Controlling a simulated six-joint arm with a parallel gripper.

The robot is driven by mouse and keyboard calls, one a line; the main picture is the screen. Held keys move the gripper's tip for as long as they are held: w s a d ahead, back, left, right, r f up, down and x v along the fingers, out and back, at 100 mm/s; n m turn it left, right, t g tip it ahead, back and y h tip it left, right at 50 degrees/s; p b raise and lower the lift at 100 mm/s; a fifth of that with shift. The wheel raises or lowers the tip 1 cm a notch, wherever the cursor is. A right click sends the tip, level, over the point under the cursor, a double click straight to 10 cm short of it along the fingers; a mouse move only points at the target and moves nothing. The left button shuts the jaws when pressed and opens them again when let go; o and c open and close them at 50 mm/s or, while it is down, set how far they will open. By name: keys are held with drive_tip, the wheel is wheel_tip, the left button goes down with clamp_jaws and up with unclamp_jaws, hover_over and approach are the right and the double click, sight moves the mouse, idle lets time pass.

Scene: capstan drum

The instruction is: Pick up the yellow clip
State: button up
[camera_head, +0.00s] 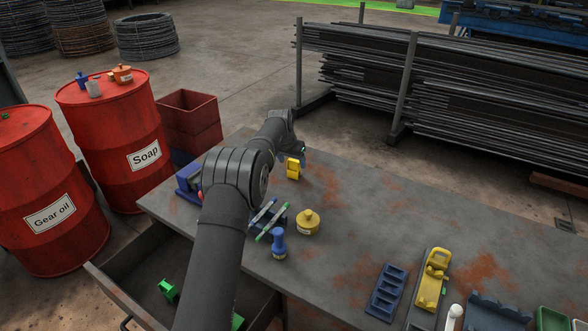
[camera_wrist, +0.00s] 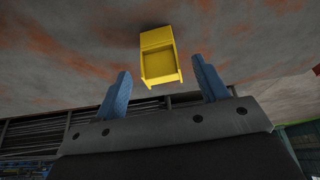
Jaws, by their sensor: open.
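The yellow clip (camera_head: 293,169) stands on the grey, rust-stained table (camera_head: 350,200), near its far edge and just beyond my arm's elbow. In the wrist view the yellow clip (camera_wrist: 160,56) lies between and a little beyond the two blue fingertips, with gaps on both sides. My gripper (camera_wrist: 161,72) is open and empty, and neither finger touches the clip.
A yellow round pot (camera_head: 307,223), a blue knobbed piece (camera_head: 279,243) and green-tipped rods (camera_head: 270,222) lie nearer on the table. A blue tray (camera_head: 387,291) and a yellow tool (camera_head: 432,280) are at right. An open drawer (camera_head: 140,270) juts out at left. The table's right middle is clear.

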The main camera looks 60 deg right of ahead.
sight(293, 164)
drive_tip(key=shift+x, duration=2.6)
drive_tip(key=c, duration=1)
